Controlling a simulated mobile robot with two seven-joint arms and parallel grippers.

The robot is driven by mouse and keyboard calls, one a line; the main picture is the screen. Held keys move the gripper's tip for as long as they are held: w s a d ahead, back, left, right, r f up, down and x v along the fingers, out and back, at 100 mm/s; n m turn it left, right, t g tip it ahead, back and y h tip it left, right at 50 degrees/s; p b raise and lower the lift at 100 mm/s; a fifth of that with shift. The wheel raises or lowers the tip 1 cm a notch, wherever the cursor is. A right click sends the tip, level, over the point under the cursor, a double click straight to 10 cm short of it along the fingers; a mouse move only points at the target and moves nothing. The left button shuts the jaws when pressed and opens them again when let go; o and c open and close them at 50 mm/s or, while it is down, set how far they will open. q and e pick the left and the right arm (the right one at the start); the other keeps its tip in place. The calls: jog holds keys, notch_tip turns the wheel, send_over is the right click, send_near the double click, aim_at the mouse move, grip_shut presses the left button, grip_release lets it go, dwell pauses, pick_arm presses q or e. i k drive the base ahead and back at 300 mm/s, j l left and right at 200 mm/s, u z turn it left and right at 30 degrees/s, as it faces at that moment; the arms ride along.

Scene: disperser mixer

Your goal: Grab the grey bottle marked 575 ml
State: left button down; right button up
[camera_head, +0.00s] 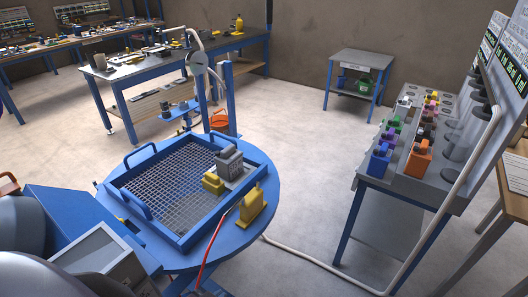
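A grey bottle-like object (229,164) stands at the right side of the blue-framed tray with a wire grid (165,185). The tray lies on a round blue table (262,180) in front of me. I cannot read a 575 ml mark on the object. A small yellow container (212,183) stands beside it on the tray. Neither of my grippers can be made out in this view.
A yellow container (251,206) stands on the round table outside the tray, by a red cable (212,250). A rack with several coloured containers (381,155) stands at the right. A pale hose (320,265) crosses the floor. Workbenches (150,75) stand behind.

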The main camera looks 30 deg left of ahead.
aim_at(229, 162)
jog(key=i+z, duration=0.25)
jog(key=i, duration=0.35)
jog(key=i+j+z, duration=0.1)
jog(key=i+z, duration=0.15)
jog(key=i, duration=0.35)
jog(key=i+u, duration=0.1)
jog(key=u, duration=0.35)
jog(key=i+l+u, duration=0.1)
jog(key=u, duration=0.3)
jog(key=i+l+u, duration=0.1)
jog(key=u, duration=0.35)
jog(key=i+l+u, duration=0.1)
jog(key=u, duration=1.3)
